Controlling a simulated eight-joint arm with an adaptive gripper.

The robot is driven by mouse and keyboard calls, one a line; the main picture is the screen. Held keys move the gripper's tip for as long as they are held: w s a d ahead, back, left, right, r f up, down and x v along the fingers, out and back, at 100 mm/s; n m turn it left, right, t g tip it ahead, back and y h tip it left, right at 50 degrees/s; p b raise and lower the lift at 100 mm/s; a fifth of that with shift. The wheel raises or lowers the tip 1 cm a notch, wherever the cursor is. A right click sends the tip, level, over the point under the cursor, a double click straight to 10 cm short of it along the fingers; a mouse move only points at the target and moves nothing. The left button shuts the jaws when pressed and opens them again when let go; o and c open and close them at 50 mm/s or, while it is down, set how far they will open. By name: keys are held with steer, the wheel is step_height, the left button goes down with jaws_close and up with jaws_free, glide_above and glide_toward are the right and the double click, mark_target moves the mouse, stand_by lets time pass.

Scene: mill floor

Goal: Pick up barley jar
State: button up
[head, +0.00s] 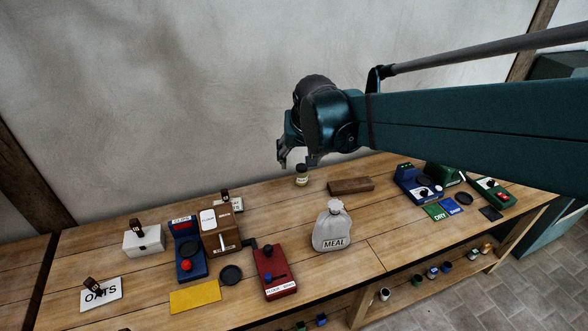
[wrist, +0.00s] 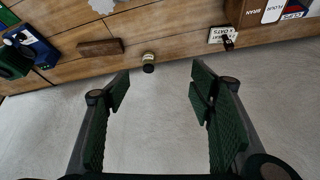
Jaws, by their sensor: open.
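A small jar with a dark lid and a pale label (head: 302,176) stands near the back edge of the table, by the wall. Its label is too small to read, so I cannot tell for sure that it is the barley jar. It also shows in the wrist view (wrist: 148,63), beyond the fingertips and slightly left of the middle. My gripper (head: 298,162) is open and empty, above and just behind the jar in the head view. In the wrist view, its green pads (wrist: 160,82) stand wide apart with nothing between them.
A brown wooden block (head: 351,186) lies right of the jar. A grey MEAL sack (head: 332,230) stands in front. A brown box (head: 220,231) and red device (head: 275,272) are to the left. Blue and green devices (head: 418,187) stand at right. The wall (head: 150,110) is close behind.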

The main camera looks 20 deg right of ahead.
steer(key=w+d+f+m+g+h+b, duration=0.1)
steer(key=w+d+f, duration=0.3)
steer(key=w, duration=0.5)
steer(key=w+d+f+m+b, duration=0.1)
steer(key=w+d+f, duration=0.1)
steer(key=w+f, duration=0.55)
steer(key=m, duration=0.1)
glide_toward(301, 167)
steer(key=w+f, duration=0.1)
steer(key=f, duration=0.1)
steer(key=w+f+m+b, duration=0.1)
steer(key=f, duration=0.1)
steer(key=w+d+f+m+g+b, duration=0.1)
steer(key=f, duration=0.2)
steer(key=shift+w+d+h, duration=0.1)
steer(key=shift+w+h, duration=0.05)
steer(key=shift+h, duration=0.25)
steer(key=shift+w+d+f, duration=0.15)
steer(key=shift+w+f, duration=0.05)
steer(key=shift+f, duration=0.25)
steer(key=shift+x, duration=1.25)
steer(key=shift+f, duration=0.1)
steer(key=shift+x, duration=2.55)
steer(key=shift+d, duration=0.1)
